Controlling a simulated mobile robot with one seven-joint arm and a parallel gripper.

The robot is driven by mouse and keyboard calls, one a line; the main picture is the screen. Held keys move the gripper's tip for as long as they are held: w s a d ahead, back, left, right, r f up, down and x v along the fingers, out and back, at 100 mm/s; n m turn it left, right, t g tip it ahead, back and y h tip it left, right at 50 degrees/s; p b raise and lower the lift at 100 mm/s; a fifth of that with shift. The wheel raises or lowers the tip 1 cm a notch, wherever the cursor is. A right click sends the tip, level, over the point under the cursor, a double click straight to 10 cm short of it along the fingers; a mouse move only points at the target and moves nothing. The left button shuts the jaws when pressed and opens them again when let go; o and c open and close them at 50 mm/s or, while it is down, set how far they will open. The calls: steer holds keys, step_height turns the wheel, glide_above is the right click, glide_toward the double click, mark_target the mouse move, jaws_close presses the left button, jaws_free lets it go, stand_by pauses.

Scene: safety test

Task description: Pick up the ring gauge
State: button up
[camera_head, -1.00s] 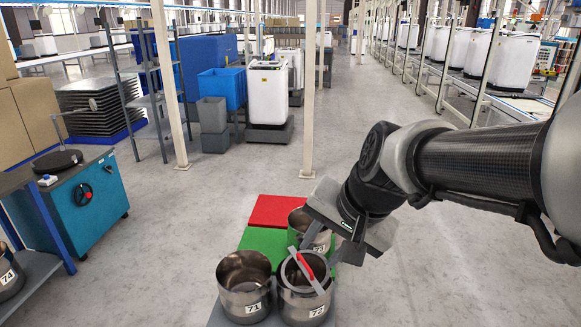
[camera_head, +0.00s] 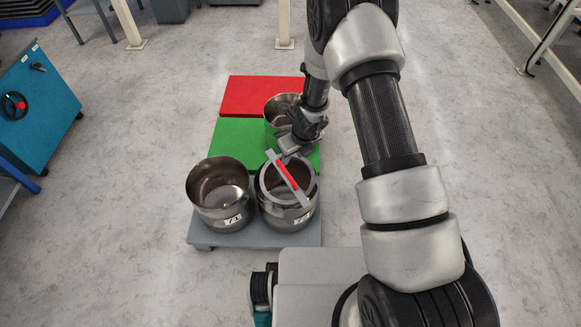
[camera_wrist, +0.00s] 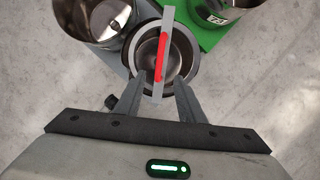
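The ring gauge (camera_head: 287,176), a grey ring with a straight bar and red grip across it, rests on the rim of the front right steel pot (camera_head: 288,214). In the wrist view the ring gauge (camera_wrist: 161,57) lies ahead of my gripper, its bar running lengthwise in the picture. My gripper (camera_head: 290,146) is just beyond the far end of the bar in the head view. In the wrist view my gripper (camera_wrist: 158,92) is open, with one finger on each side of the bar's near end. Contact cannot be told.
A second steel pot (camera_head: 221,195) stands to the left on the grey platform (camera_head: 238,239). A third pot (camera_head: 278,112) stands behind on the green panel (camera_head: 235,142), close to my gripper. A red panel (camera_head: 255,94) lies farther back. A blue cabinet (camera_head: 38,105) is at left; floor between is clear.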

steer(key=b, duration=0.3)
glide_toward(285, 170)
steer(key=x, duration=0.3)
steer(key=s+x, duration=0.1)
steer(key=x, duration=0.1)
steer(key=shift+d+f, duration=0.2)
steer(key=shift+w+b+x, duration=0.25)
steer(key=shift+b+x, duration=0.1)
steer(key=shift+x, duration=1.1)
steer(key=shift+w+b+x, duration=0.2)
steer(key=shift+b+x, duration=0.15)
steer(key=shift+x, duration=1.1)
steer(key=shift+a+f+b, duration=0.1)
steer(key=shift+a+b, duration=0.05)
steer(key=shift+b, duration=0.25)
steer(key=shift+c, duration=0.2)
jaws_close()
